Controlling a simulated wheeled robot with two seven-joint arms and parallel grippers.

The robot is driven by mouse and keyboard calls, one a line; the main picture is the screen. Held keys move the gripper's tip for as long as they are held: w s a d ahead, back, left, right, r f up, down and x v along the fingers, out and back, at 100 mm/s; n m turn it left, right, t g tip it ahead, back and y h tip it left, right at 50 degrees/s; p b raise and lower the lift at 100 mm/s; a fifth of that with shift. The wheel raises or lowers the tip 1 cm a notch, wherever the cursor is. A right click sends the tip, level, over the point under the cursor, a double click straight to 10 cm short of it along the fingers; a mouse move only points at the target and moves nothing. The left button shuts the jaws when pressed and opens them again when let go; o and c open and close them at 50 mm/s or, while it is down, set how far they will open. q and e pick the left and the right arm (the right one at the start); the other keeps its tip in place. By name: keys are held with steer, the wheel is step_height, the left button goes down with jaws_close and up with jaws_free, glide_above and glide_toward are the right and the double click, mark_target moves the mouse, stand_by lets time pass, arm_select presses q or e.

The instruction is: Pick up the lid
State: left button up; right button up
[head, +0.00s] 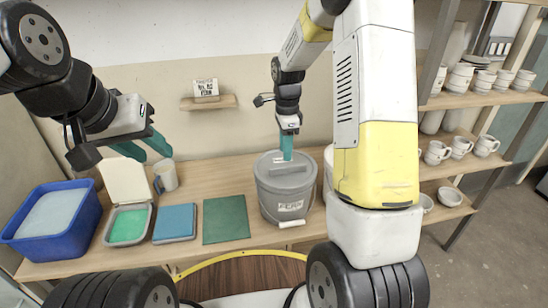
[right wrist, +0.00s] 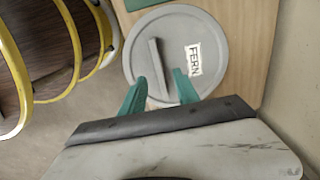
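A grey bucket (head: 285,203) with a label reading FERN stands on the wooden table. Its round grey lid (head: 268,165) is on it; the right wrist view shows the lid (right wrist: 140,50) from above with a raised bar handle (right wrist: 157,62) and a FERN label. My right gripper (head: 287,155) points down at the lid. In the right wrist view its teal fingers (right wrist: 160,76) are apart, one on each side of the handle; I cannot tell whether they touch it. My left gripper (head: 146,148) is open and empty, above the table's left part.
A blue tub (head: 45,235), a tray with green contents (head: 128,226), a blue flat block (head: 175,222) and a green mat (head: 226,219) lie left of the bucket. Another pale bucket (head: 328,168) is partly hidden behind my right arm. Shelves of cups (head: 480,90) stand right.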

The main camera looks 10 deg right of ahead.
mark_target(285, 167)
steer(key=shift+s+f, duration=0.1)
steer(key=shift+f, duration=3.1)
steer(key=shift+f, duration=0.2)
jaws_close()
